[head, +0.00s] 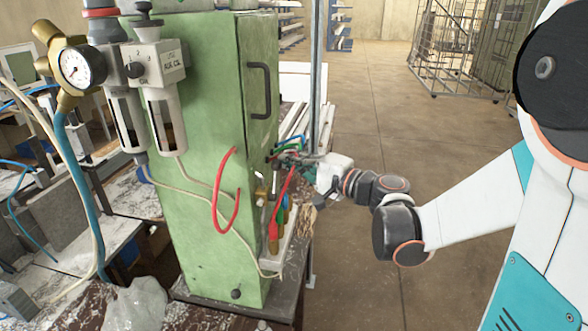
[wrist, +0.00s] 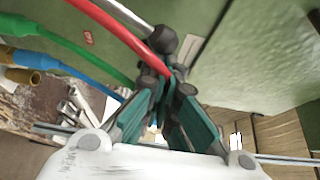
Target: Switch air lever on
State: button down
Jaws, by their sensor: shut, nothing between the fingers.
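The air lever, a metal rod (wrist: 128,15) with a black ball knob (wrist: 163,41), shows in the wrist view against the green cabinet. My gripper (wrist: 174,84) is shut and empty, with its fingertips just below the knob in the picture. I cannot tell whether they touch it. A red hose (wrist: 128,38) passes close in front of the rod and by the fingertips. In the head view my gripper (head: 290,160) is beside the right face of the green cabinet (head: 205,130). The lever is not clear there among hoses and fittings.
Green and blue hoses (wrist: 78,68) run left of my fingers. A black door handle (head: 259,90) is above. A pressure gauge (head: 76,67) and filter units (head: 158,85) are on the cabinet's left side. Open floor (head: 380,110) lies to the right.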

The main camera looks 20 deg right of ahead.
jog(key=shift+s+a+r+n+t+y+b, duration=0.1)
jog(key=shift+s+a+r+n+t, duration=0.05)
jog(key=shift+s+a+r+n, duration=0.3)
jog(key=shift+s+a+r+n+t+y+b, duration=0.1)
jog(key=shift+s+a+r+n, duration=0.1)
jog(key=shift+s, duration=0.4)
jog(key=shift+s+a+r+n+t+y+b, duration=0.15)
jog(key=shift+s+a+r+n, duration=0.15)
jog(key=shift+s, duration=0.3)
